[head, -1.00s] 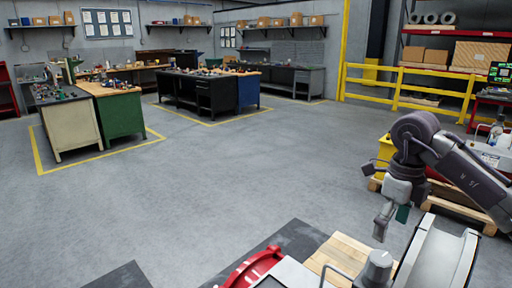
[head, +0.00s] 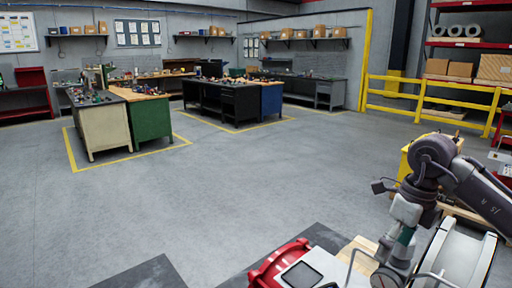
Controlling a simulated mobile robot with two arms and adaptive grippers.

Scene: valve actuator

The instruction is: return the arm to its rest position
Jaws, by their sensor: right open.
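My right arm comes in from the right edge in the head view. Its dark elbow is above a pale wrist that points down. My right gripper (head: 393,256) hangs at the end, low in the picture, with a green part beside it. It is open, small and hard to make out against the machine behind it, and I see nothing held in it. The valve actuator below has a red round end (head: 280,264), a grey housing with a dark panel (head: 301,276) and a large pale drum (head: 458,256). Whether the gripper touches it, I cannot tell. My left gripper is not in view.
Workbenches with green (head: 151,120) and black (head: 215,103) fronts stand far off inside yellow floor lines. A yellow railing (head: 440,100) and red shelving are at the back right. A yellow container (head: 405,165) stands behind my arm. The grey floor (head: 200,200) between is clear.

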